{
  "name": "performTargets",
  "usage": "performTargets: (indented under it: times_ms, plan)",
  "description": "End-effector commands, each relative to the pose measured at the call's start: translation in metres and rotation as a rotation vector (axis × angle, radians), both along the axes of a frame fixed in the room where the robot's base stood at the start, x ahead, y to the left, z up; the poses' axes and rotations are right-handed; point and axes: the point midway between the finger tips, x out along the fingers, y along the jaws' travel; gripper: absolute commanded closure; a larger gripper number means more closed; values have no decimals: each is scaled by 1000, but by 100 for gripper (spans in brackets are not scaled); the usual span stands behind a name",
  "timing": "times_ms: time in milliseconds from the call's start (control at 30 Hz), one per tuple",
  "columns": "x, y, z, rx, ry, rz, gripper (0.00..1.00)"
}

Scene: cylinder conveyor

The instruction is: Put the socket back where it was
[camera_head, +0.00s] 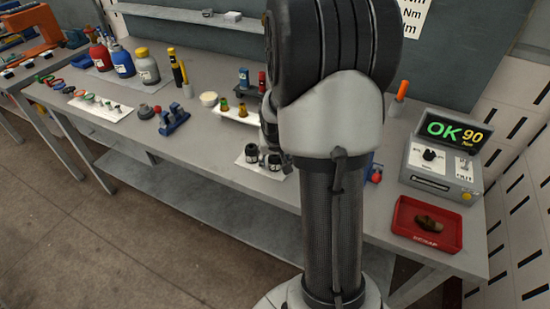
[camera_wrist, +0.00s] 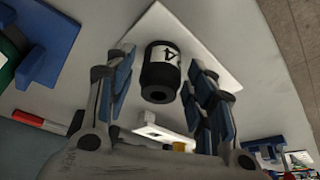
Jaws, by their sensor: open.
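Two dark sockets stand on a white pad (camera_head: 244,163) near the table's front edge in the head view: a left socket (camera_head: 251,153) and a right socket (camera_head: 274,161). The wrist view shows one black socket (camera_wrist: 161,74) with a white band and a black mark like a 4, on the white pad (camera_wrist: 212,56). My gripper (camera_wrist: 160,80) is open, its blue-padded fingers on either side of that socket with gaps visible. I cannot tell which of the two sockets this is. In the head view my arm hides most of the gripper.
A red scrap tray (camera_head: 400,216) with a brown piece stands at the right, below a tester (camera_head: 440,160) reading OK 90. A blue vise-like fixture (camera_head: 173,120) is left of the pad. Bottles (camera_head: 147,68) stand further back left. Clear tabletop lies left of the pad.

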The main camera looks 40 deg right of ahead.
Motion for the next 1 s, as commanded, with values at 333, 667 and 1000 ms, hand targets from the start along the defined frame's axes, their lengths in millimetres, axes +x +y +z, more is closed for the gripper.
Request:
performTargets:
  times_ms: [333, 667, 1000]
  plan:
    - [-20, 15, 74, -3, -4, -1, 50]
    - [-35, 27, 115, -2, -1, 1, 50]
    - [-64, 127, 183, -15, -13, 209, 50]
